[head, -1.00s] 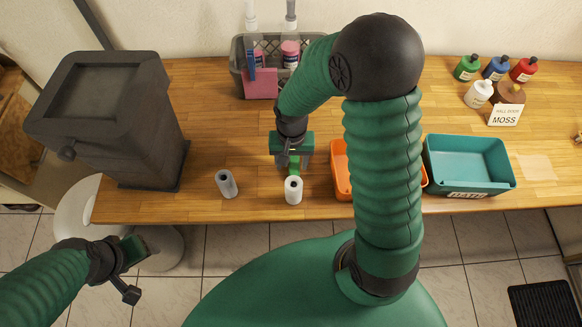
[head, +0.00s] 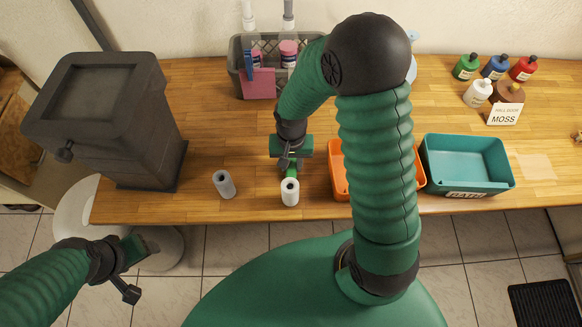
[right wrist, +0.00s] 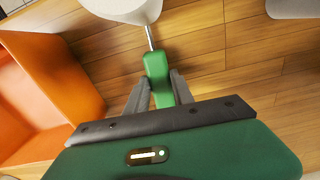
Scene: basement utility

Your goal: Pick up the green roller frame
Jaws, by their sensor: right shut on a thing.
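The green roller frame has a green handle (right wrist: 157,75), a thin metal rod and a white roller (head: 290,191) at its end; the handle also shows in the head view (head: 292,170). My right gripper (right wrist: 160,92) is shut on the green handle, with one dark finger on each side of it. In the head view my right gripper (head: 291,157) is above the wooden bench behind the white roller. I cannot tell whether the roller still touches the bench. My left gripper (head: 140,250) is off the bench at lower left, and its fingers are not clear.
A second white roller (head: 224,184) lies to the left. An orange tray (head: 341,184) is close on the right, with a teal tray (head: 490,187) beyond it. A grey basket (head: 236,70), paint bottles (head: 495,68) and a dark bin (head: 140,135) stand around the bench.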

